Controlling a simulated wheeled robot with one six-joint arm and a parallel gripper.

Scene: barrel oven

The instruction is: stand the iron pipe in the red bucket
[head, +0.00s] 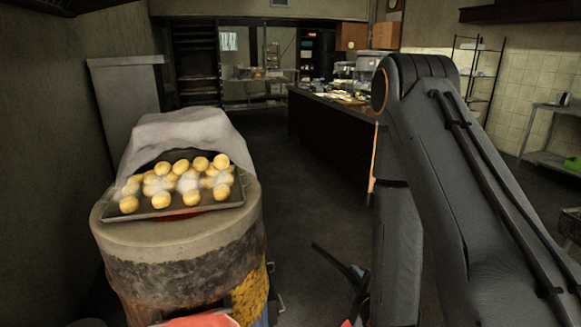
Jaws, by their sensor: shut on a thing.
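A thin dark bar, which looks like the iron pipe (330,260), slants down from upper left to lower right beside the barrel. My gripper (357,277) is at its lower right end, low in the picture and partly hidden by my arm. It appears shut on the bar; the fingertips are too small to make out. A red surface (203,321) at the bottom edge, in front of the barrel, may be the red bucket, but it is mostly cut off. Another small red patch shows at the bottom edge below my gripper.
The barrel oven (180,270) stands at left, with a dark tray (178,212) of round yellow buns and a grey cloth (187,135) on top. A long dark counter (332,140) stands behind. The floor between barrel and counter is clear. Shelving stands at right.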

